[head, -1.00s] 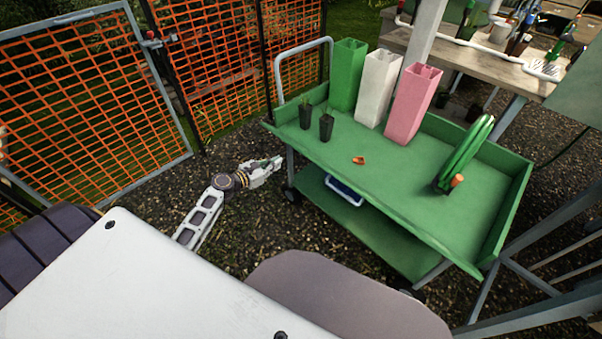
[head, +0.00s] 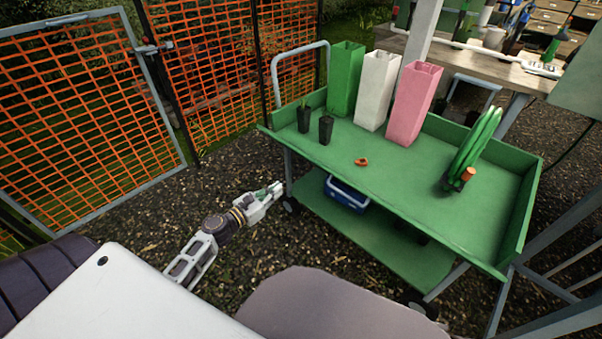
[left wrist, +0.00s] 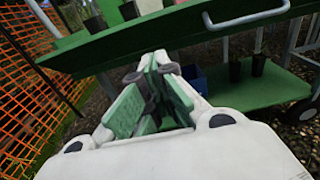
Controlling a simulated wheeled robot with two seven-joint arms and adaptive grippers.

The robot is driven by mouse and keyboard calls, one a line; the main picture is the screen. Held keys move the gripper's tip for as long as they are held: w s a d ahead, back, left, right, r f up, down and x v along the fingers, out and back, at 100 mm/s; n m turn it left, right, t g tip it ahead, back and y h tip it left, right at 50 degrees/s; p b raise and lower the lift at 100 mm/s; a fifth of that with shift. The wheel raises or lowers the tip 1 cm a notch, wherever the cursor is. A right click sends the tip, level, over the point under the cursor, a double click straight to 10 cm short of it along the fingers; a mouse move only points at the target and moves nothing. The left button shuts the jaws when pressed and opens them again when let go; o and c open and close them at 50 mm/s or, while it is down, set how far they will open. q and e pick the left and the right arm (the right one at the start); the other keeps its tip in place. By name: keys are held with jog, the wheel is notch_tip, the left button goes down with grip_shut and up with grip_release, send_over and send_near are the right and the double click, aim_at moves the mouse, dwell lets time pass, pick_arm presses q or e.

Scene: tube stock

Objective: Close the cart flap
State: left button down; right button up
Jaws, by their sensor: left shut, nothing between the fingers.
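The green cart (head: 420,205) stands right of centre in the head view, with raised walls at its back and both ends. No raised wall shows along its near long side. In the left wrist view a green panel with a grey bar handle (left wrist: 250,20) crosses the top; it looks like the cart flap (left wrist: 150,38), but its exact angle cannot be told. My left gripper (head: 270,191) is low beside the cart's near left corner, shut and empty. Its green-padded fingers (left wrist: 157,85) point toward the cart below the panel; contact is not clear. My right gripper is out of view.
On the cart stand green, white and pink tall pots (head: 413,104), two small black pots (head: 326,128), an orange piece (head: 361,161) and a green hose coil (head: 474,146). A blue crate (head: 346,194) is on the lower shelf. Orange mesh fencing (head: 80,110) stands left; gravel between is clear.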

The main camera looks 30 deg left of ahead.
pick_arm(q)
jog(key=shift+s, duration=0.1)
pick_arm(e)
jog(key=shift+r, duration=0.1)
pick_arm(q)
jog(key=shift+w+d, duration=0.15)
jog(key=shift+w, duration=0.05)
jog(key=r+x, duration=0.2)
jog(key=x, duration=1)
jog(key=shift+w+r+b, duration=0.3)
jog(key=shift+r+b, duration=0.05)
jog(key=shift+b, duration=0.1)
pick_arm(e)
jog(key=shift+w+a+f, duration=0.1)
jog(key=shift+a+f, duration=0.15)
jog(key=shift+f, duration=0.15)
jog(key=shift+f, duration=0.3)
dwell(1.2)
pick_arm(q)
jog(key=shift+d+p, duration=0.1)
jog(key=shift+p, duration=0.2)
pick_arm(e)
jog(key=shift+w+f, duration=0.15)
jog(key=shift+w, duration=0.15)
